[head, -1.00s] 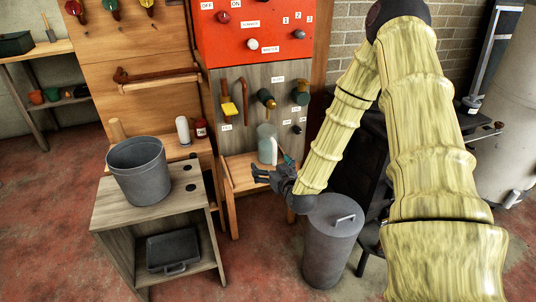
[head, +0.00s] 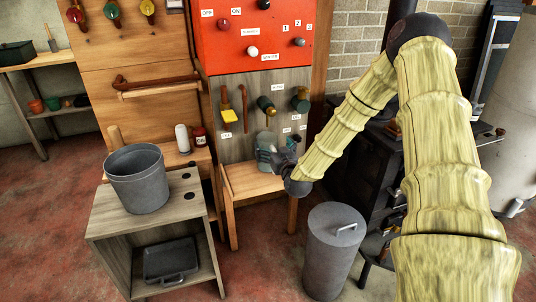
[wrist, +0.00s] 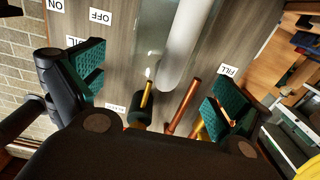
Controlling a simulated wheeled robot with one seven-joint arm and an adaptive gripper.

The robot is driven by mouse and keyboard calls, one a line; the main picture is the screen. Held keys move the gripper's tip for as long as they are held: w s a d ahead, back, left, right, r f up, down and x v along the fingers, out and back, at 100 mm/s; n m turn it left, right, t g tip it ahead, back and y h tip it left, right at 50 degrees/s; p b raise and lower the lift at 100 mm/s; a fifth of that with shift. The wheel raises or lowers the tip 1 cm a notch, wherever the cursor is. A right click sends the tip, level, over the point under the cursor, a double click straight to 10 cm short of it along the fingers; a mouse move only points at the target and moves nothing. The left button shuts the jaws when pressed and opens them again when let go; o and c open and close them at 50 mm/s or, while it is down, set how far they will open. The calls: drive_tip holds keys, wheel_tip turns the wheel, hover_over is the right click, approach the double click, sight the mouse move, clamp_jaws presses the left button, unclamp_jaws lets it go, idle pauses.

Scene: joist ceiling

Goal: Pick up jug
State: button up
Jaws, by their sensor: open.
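The jug (head: 264,141) is a clear, pale grey-green vessel. It stands at the back of the small wooden bench, against the grey panel. My gripper (head: 279,158) is in front of it and to its right, and hides part of it. In the wrist view the see-through jug (wrist: 151,38) has a thick white upright part, perhaps its handle, and lies beyond the fingertips. My gripper (wrist: 158,88) is open there, its green-padded fingers spread to either side with nothing between them. I cannot tell whether a finger touches the jug.
The small wooden bench (head: 250,184) is bare in front. A grey lidded bin (head: 333,250) stands below my arm. A grey bucket (head: 137,180) sits on the left cabinet.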

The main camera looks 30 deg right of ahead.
drive_tip(key=shift+x, duration=2.05)
drive_tip(key=c, duration=1.9)
drive_tip(key=shift+o, duration=0.2)
drive_tip(key=shift+r, duration=0.1)
